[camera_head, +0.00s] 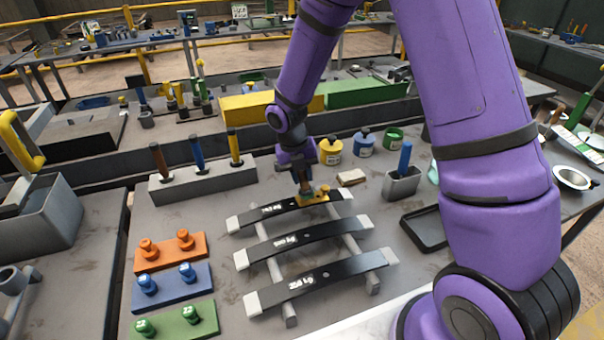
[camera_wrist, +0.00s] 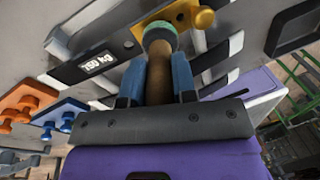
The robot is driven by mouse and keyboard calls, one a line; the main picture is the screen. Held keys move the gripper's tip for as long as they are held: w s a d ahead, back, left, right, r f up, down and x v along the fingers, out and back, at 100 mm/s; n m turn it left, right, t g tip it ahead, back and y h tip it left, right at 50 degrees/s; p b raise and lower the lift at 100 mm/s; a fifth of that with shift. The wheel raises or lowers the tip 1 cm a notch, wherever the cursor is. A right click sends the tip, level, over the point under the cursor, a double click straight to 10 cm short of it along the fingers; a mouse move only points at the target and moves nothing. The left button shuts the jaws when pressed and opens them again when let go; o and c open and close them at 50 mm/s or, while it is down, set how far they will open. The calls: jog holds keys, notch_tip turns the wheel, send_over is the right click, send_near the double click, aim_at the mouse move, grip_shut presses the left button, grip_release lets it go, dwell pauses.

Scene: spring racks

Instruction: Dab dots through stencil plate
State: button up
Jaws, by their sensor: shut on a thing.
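My gripper (camera_head: 304,186) is shut on a dabber with a wooden handle (camera_wrist: 160,78) and a teal-green head (camera_wrist: 158,32). The dabber points down at a small yellow stencil plate (camera_head: 318,197), which lies on the rearmost of three black leaf springs (camera_head: 277,209). In the wrist view the head overlaps the yellow plate (camera_wrist: 190,12); whether they touch is unclear. The dabbing face and any dots under it are hidden. The middle spring (camera_head: 302,240) and front spring (camera_head: 325,279) carry white printed labels, as does the rear one.
Orange (camera_head: 170,252), blue (camera_head: 172,287) and green (camera_head: 181,322) plates with knobs lie left of the springs. A grey block (camera_head: 205,183) holds three upright handles behind. Yellow (camera_head: 330,151), blue (camera_head: 364,144) and green (camera_head: 393,138) pots and a dark tray (camera_head: 424,229) stand right.

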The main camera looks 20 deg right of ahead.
jog(key=shift+f, duration=0.45)
dwell(1.3)
jog(key=shift+r, duration=3.5)
